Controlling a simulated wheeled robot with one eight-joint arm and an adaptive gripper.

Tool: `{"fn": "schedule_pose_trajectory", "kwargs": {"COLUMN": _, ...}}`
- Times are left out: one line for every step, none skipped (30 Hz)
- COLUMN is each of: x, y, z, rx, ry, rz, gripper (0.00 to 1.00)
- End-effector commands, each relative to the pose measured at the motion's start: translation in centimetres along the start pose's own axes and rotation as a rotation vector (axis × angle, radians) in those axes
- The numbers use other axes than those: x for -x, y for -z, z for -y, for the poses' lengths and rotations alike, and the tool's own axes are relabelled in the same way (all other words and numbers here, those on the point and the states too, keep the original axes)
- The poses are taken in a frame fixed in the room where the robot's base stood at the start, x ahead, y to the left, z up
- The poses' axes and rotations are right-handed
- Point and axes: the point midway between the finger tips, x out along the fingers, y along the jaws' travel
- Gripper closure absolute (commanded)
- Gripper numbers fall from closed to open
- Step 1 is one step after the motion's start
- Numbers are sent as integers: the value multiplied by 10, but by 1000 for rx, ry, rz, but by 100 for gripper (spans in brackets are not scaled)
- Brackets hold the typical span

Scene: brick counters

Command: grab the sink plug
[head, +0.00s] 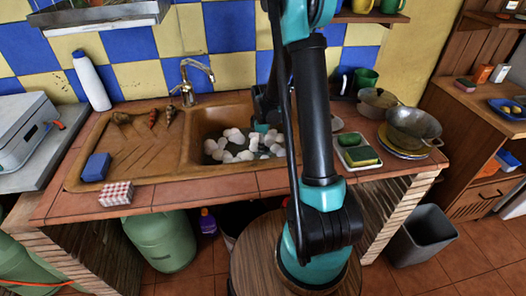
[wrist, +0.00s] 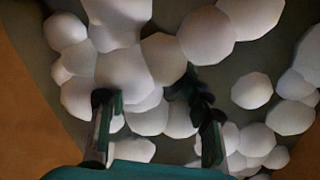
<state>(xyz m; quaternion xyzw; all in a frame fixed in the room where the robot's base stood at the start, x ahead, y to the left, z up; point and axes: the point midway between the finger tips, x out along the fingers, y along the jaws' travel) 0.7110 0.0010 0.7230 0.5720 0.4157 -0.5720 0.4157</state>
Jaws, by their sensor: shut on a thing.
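The sink basin (head: 225,176) is brown and holds many white rounded lumps (head: 238,156) over a dark grey-green surface. My arm reaches down into it, and in the head view the arm hides part of its right side. In the wrist view my gripper (wrist: 155,98) is down among the lumps, its two dark fingers apart with white lumps (wrist: 148,122) between them. It is shut on a lump, though I cannot tell exactly which one is pinched. No sink plug can be made out in either view; the lumps cover much of the basin floor.
A chrome tap (head: 190,78) stands behind the basin. A white bottle (head: 91,81) stands at the back left. A pan (head: 413,128) and a tray with sponges (head: 358,152) are on the right.

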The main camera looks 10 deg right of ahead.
Motion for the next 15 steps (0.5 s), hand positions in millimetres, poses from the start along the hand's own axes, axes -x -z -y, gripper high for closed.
{"fn": "schedule_pose_trajectory", "kwargs": {"x": 0, "y": 0, "z": 0, "rx": 0, "ry": 0, "rz": 0, "gripper": 77}}
{"fn": "schedule_pose_trajectory", "kwargs": {"x": 0, "y": 0, "z": 0, "rx": 0, "ry": 0, "rz": 0, "gripper": 80}}
{"fn": "schedule_pose_trajectory", "kwargs": {"x": 0, "y": 0, "z": 0, "rx": 0, "ry": 0, "rz": 0, "gripper": 80}}
{"fn": "schedule_pose_trajectory", "kwargs": {"x": 0, "y": 0, "z": 0, "rx": 0, "ry": 0, "rz": 0, "gripper": 80}}
{"fn": "schedule_pose_trajectory", "kwargs": {"x": 0, "y": 0, "z": 0, "rx": 0, "ry": 0, "rz": 0, "gripper": 80}}
{"fn": "schedule_pose_trajectory", "kwargs": {"x": 0, "y": 0, "z": 0, "rx": 0, "ry": 0, "rz": 0, "gripper": 80}}
{"fn": "schedule_pose_trajectory", "kwargs": {"x": 0, "y": 0, "z": 0, "rx": 0, "ry": 0, "rz": 0, "gripper": 80}}
{"fn": "schedule_pose_trajectory", "kwargs": {"x": 0, "y": 0, "z": 0, "rx": 0, "ry": 0, "rz": 0, "gripper": 80}}
{"fn": "schedule_pose_trajectory", "kwargs": {"x": 0, "y": 0, "z": 0, "rx": 0, "ry": 0, "rz": 0, "gripper": 80}}
{"fn": "schedule_pose_trajectory", "kwargs": {"x": 1, "y": 0, "z": 0, "rx": 0, "ry": 0, "rz": 0, "gripper": 80}}
{"fn": "schedule_pose_trajectory", "kwargs": {"x": 2, "y": 0, "z": 0, "rx": 0, "ry": 0, "rz": 0, "gripper": 80}}
{"fn": "schedule_pose_trajectory", "kwargs": {"x": 3, "y": 0, "z": 0, "rx": 0, "ry": 0, "rz": 0, "gripper": 80}}
{"fn": "schedule_pose_trajectory", "kwargs": {"x": 4, "y": 0, "z": 0, "rx": 0, "ry": 0, "rz": 0, "gripper": 80}}
{"fn": "schedule_pose_trajectory", "kwargs": {"x": 6, "y": 0, "z": 0, "rx": 0, "ry": 0, "rz": 0, "gripper": 80}}
{"fn": "schedule_pose_trajectory", "kwargs": {"x": 8, "y": 0, "z": 0, "rx": 0, "ry": 0, "rz": 0, "gripper": 80}}
